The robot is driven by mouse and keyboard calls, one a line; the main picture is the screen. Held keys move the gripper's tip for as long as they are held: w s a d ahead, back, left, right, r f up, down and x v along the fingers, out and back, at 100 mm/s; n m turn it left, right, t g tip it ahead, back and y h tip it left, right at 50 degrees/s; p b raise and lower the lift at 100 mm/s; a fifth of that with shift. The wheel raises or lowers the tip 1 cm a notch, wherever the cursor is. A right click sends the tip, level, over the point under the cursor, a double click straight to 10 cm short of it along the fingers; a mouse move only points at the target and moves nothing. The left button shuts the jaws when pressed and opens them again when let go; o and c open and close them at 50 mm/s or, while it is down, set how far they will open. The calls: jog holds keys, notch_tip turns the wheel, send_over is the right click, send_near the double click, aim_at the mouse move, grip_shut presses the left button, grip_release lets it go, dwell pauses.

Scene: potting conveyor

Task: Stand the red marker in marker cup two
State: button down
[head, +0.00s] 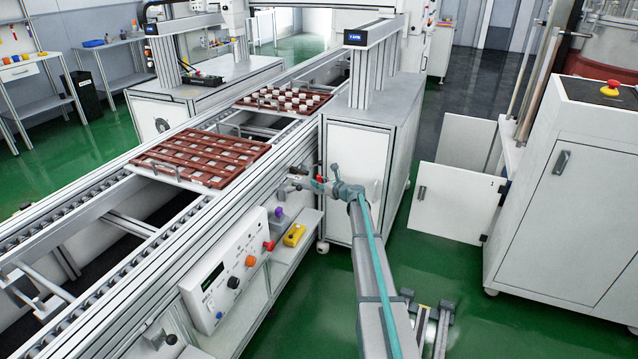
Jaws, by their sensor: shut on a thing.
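My gripper (298,180) is at the end of my arm, above the side shelf and close to the conveyor's right edge. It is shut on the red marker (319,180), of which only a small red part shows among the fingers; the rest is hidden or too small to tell. Below and to the left, the narrow shelf holds a small grey holder (278,222) with a purple top. I cannot tell whether it is a marker cup, and I cannot make out cup two.
A yellow block (294,235) lies on the shelf (309,219), beside a control box (226,276) with knobs. Two brown trays, the near one (200,158) and the far one (283,99), sit on the conveyor. A white cabinet (345,160) stands just behind my gripper.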

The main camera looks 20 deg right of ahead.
jog(key=c, duration=0.9)
grip_release()
jog(key=shift+f, duration=0.1)
